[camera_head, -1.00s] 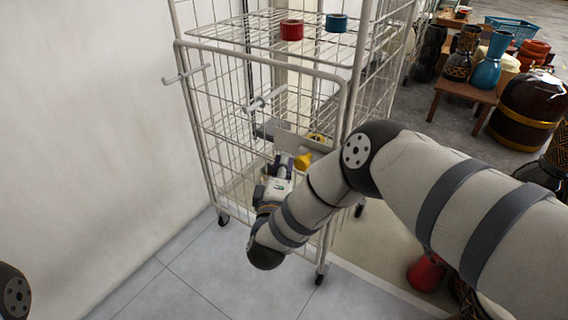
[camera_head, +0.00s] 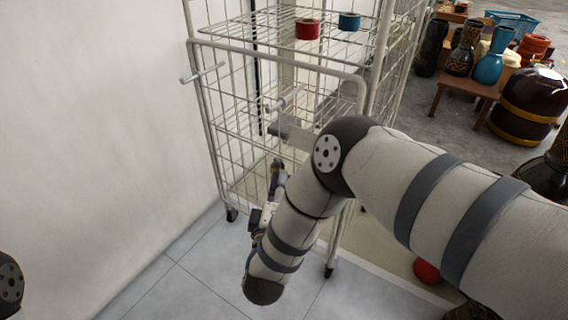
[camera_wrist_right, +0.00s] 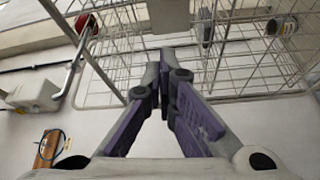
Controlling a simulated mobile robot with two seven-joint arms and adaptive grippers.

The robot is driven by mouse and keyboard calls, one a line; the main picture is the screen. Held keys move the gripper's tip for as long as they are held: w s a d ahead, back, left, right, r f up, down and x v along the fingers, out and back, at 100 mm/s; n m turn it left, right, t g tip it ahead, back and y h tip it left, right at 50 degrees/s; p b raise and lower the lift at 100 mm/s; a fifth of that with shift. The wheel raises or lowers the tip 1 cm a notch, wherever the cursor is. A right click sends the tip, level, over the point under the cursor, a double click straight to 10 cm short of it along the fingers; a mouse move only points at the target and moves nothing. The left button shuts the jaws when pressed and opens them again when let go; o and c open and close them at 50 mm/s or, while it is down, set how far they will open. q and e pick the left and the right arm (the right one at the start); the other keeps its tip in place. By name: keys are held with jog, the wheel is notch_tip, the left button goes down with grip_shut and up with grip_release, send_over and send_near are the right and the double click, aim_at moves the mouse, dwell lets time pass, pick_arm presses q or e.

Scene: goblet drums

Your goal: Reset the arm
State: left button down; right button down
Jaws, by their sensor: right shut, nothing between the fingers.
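My right arm reaches across the head view from the right and bends down in front of the wire cart (camera_head: 277,45). My right gripper (camera_head: 278,166) shows small beside the forearm, in front of the cart's lower part. In the right wrist view the purple-padded fingers (camera_wrist_right: 168,58) meet at their tips, shut with nothing between them. Cart bars and wire shelving lie beyond the fingertips there. Only a rounded piece of my left arm shows at the left edge of the head view; the left gripper is out of view.
A red roll (camera_head: 307,29) and a blue roll (camera_head: 349,21) sit on the cart's upper shelf. A white wall (camera_head: 90,130) stands left. Drums and vases, including a brown drum (camera_head: 528,104), stand at right. Tiled floor (camera_head: 195,288) is clear in front.

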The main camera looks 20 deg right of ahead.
jog(key=shift+s+a, duration=0.25)
jog(key=shift+s, duration=0.3)
